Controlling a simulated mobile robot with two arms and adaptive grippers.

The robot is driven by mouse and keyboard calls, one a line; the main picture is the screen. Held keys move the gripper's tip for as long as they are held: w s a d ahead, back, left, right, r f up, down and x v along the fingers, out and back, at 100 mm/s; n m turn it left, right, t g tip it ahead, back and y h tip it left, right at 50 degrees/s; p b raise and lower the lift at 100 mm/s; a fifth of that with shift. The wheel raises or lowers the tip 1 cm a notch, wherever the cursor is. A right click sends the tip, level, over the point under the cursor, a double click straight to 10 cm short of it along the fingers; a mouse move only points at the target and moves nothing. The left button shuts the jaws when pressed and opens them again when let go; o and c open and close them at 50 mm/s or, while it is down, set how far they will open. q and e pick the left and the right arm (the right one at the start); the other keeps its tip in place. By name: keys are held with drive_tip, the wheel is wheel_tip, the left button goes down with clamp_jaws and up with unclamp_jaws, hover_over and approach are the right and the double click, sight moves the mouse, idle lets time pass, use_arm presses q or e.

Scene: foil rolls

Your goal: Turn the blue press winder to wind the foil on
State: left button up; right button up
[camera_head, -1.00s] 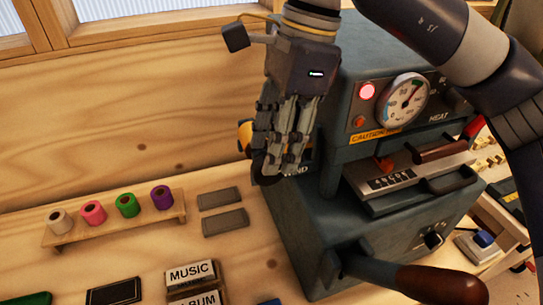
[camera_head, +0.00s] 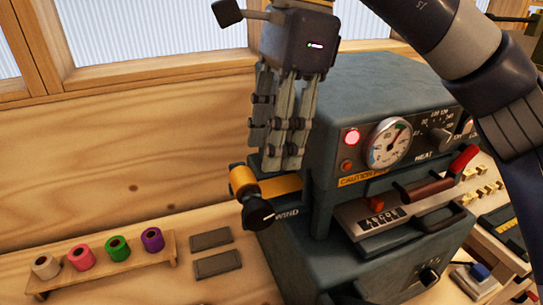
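The blue-grey press (camera_head: 290,235) stands in the middle and right of the head view. Its winder, a black knob (camera_head: 257,212) with a small white mark, sticks out at the left beside the WIND label. A gold foil roll (camera_head: 242,180) sits just behind the knob, and a gold foil strip (camera_head: 282,186) runs from it toward the press. My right gripper (camera_head: 278,158) hangs fingers down just above the foil strip, apart from the knob. Its fingers overlap in this view, so their opening is unclear. My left gripper is not in view.
Pink, green and other rolls stand on a wooden rack (camera_head: 112,277) at lower left. Two grey bars (camera_head: 217,263) lie beside it. A wooden wall is behind.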

sight(256, 204)
drive_tip(key=s+a+t+h+p, duration=0.2)
drive_tip(key=a+h+p, duration=0.4)
drive_tip(key=p, duration=0.5)
drive_tip(key=p+x, duration=0.1)
drive_tip(key=x, duration=0.4)
drive_tip(key=p+x, duration=0.2)
drive_tip(key=x, duration=0.4)
drive_tip(key=shift+a+f, duration=0.15)
drive_tip(key=shift+f, duration=0.25)
clamp_jaws()
